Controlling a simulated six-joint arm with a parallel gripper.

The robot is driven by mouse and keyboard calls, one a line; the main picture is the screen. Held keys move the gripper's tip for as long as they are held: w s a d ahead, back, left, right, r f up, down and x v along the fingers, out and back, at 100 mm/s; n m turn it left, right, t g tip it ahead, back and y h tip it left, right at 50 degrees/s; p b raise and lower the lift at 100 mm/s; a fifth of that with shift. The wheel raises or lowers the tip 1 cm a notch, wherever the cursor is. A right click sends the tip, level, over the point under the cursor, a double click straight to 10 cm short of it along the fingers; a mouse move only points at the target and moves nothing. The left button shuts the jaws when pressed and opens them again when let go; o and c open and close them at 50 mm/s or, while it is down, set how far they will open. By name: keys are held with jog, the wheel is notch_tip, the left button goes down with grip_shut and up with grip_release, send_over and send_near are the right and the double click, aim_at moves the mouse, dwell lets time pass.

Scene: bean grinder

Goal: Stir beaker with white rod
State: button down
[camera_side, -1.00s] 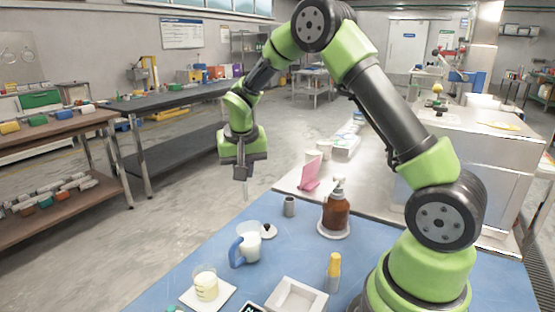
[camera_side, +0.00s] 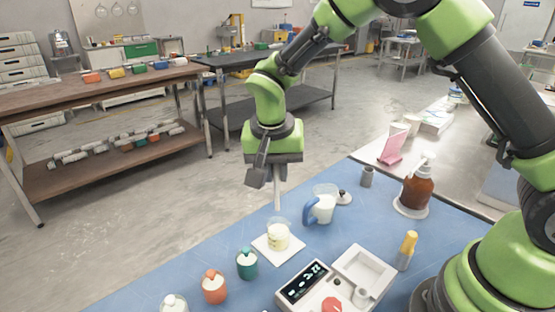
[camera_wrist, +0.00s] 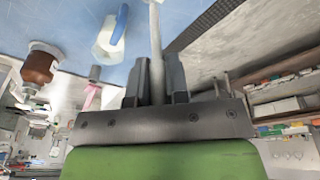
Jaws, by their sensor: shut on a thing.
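My gripper (camera_side: 268,178) is shut on the white rod (camera_side: 278,196), which hangs down roughly upright. In the wrist view the white rod (camera_wrist: 155,35) runs out between the two dark fingers of my gripper (camera_wrist: 156,65). The clear beaker (camera_side: 278,235), with pale yellowish contents, stands on a white square pad (camera_side: 263,251) on the blue table. The rod's lower end is just over the beaker's rim in the side view; I cannot tell whether it is inside. The beaker is not clearly visible in the wrist view.
A jug with a blue handle (camera_side: 322,206) stands right behind the beaker. A scale (camera_side: 305,285), white tray (camera_side: 364,268), yellow-topped tool (camera_side: 406,250) and brown pump bottle (camera_side: 418,188) stand to the right.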

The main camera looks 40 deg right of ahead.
aim_at(276, 195)
jog(key=shift+x, duration=1.15)
jog(key=shift+s+a+f, duration=0.1)
jog(key=shift+s+f, duration=0.05)
jog(key=shift+f, duration=0.75)
jog(key=shift+s+a+f, duration=0.15)
jog(key=shift+f, duration=0.75)
jog(key=shift+s+a+f, duration=0.1)
jog(key=shift+f, duration=0.8)
jog(key=shift+a, duration=0.1)
